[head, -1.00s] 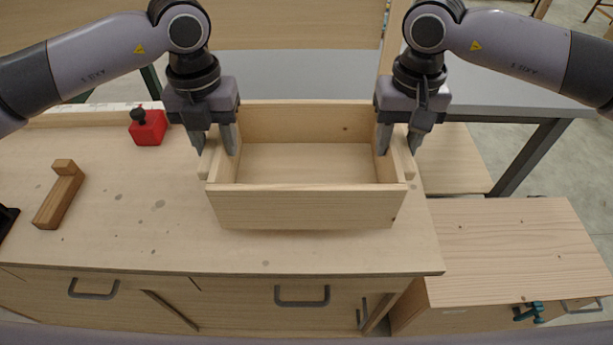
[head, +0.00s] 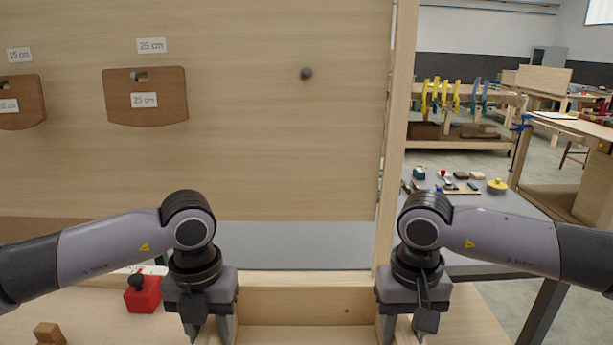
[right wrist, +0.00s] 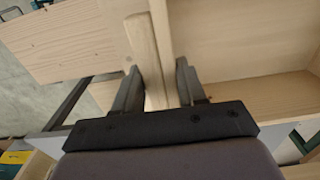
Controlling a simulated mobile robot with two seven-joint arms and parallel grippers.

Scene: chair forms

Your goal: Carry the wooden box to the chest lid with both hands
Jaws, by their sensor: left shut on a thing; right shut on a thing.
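The wooden box (head: 305,301) is an open pale tray with side handles. In the head view only its far part shows at the bottom; the rest is cut off. My left gripper (head: 210,332) is at its left side and my right gripper (head: 402,332) at its right side. In the right wrist view my right gripper (right wrist: 157,88) is shut around the box's handle bar (right wrist: 146,60). The left fingertips run close to the lower frame edge, shut on the left handle.
A red block with a dark knob (head: 143,294) and a wooden piece (head: 48,333) lie left of the box. A large upright board (head: 250,130) stands behind, with a post (head: 396,130) on its right. A grey table (head: 495,206) holding small items is beyond.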

